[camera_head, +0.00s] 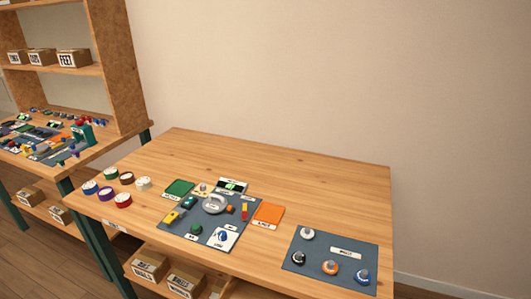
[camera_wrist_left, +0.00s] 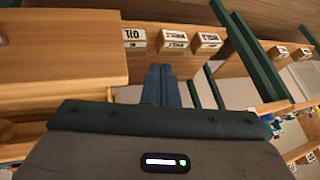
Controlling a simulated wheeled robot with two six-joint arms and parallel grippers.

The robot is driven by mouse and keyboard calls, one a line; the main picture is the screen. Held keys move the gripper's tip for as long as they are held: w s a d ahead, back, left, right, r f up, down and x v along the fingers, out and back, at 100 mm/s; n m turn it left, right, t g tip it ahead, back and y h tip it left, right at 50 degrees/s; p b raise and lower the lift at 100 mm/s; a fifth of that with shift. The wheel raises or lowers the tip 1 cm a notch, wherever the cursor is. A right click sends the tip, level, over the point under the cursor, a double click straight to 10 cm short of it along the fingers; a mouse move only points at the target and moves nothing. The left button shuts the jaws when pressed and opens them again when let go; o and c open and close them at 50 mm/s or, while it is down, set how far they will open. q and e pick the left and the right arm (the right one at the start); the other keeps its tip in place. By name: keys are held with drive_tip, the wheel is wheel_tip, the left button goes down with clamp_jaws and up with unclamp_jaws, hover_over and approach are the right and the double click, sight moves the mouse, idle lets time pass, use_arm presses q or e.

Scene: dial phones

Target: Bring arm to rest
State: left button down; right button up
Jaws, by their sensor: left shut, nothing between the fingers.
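My left gripper (camera_wrist_left: 160,85) shows in the left wrist view with its two dark fingers together and nothing between them. Labelled boxes (camera_wrist_left: 174,40) on a low shelf appear beyond the fingertips, apart from them. Neither of my arms shows in the head view. My right gripper is in neither view.
The wooden table (camera_head: 330,190) holds a blue mat with small parts (camera_head: 232,213), a mat with several knobs (camera_head: 345,246), an orange pad (camera_head: 268,215) and several coloured spools (camera_head: 122,200). The table's back right is clear. A shelf unit (camera_head: 120,75) stands left.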

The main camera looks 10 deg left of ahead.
use_arm(q)
drive_tip(key=s+d+f+g+h, duration=0.1)
drive_tip(key=s+d+g, duration=0.15)
drive_tip(key=s, duration=0.25)
wheel_tip(320, 180, down, 30)
drive_tip(key=a+g, duration=0.1)
drive_tip(key=a, duration=0.2)
drive_tip(key=s+f+n+g, duration=0.1)
drive_tip(key=s+f, duration=1.6)
drive_tip(key=f, duration=0.2)
drive_tip(key=shift+s+a+f+h, duration=0.15)
drive_tip(key=shift+a+h, duration=0.15)
drive_tip(key=shift+a, duration=0.15)
